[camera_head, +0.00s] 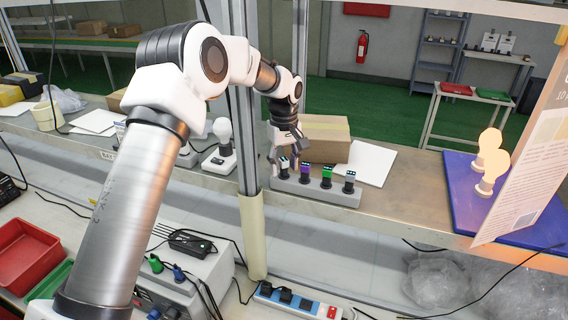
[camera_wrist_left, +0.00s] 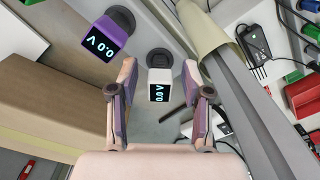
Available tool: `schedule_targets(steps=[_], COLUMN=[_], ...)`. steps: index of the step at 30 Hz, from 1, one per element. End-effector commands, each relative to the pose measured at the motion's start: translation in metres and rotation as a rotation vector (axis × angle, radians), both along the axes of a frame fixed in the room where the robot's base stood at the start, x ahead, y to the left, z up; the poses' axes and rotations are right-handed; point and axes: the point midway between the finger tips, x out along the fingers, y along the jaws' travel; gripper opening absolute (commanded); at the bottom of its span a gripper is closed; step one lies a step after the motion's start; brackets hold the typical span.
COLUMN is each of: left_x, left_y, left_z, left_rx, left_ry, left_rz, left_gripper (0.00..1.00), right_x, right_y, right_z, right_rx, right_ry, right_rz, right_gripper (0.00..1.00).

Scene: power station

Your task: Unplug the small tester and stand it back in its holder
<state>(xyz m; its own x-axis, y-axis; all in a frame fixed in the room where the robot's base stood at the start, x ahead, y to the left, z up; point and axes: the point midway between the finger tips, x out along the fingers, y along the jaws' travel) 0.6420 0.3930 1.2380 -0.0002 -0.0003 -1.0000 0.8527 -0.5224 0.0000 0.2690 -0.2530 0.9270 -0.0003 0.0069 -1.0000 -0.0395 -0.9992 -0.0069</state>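A grey holder strip (camera_head: 318,192) on the shelf bears several small testers in a row. The leftmost, a white tester (camera_wrist_left: 160,85), stands on a round black base and reads 0.0 V. It also shows in the head view (camera_head: 283,165), partly covered by my gripper. Beside it stand a purple tester (camera_head: 305,171), a green tester (camera_head: 327,176) and a pale tester (camera_head: 349,179). My left gripper (camera_head: 286,154) is open, its fingers on either side of the white tester, with gaps in the wrist view. My right gripper is not in view.
A cardboard box (camera_head: 325,140) stands close behind the holder. A grey post (camera_head: 246,140) rises just left of it. A white and blue power strip (camera_head: 290,300) with black plugs lies on the lower bench. A blue mat (camera_head: 460,205) lies at right.

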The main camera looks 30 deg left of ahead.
Motion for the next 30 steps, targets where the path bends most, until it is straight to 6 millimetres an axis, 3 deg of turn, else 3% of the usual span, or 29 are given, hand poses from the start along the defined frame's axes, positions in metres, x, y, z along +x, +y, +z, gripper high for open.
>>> schedule_targets(steps=[10, 22, 25, 30], left_x=[0.0, 0.001, 0.0, 0.0], left_y=[0.0, 0.0, 0.0, 0.0], left_z=[0.008, 0.1, 0.114, 0.121], left_rx=[0.0, 0.001, 0.0, -0.001], left_ry=[-0.001, -0.004, -0.001, 0.001], left_rz=[0.0, 0.0, 0.001, 0.0], left_gripper=[0.49, 0.49, 0.49, 0.49], right_x=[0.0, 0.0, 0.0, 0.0], right_y=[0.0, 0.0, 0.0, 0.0], right_z=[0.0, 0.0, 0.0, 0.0], right_rx=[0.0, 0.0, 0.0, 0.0], right_ry=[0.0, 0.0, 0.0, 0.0], right_rz=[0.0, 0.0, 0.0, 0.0], right_gripper=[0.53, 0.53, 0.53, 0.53])
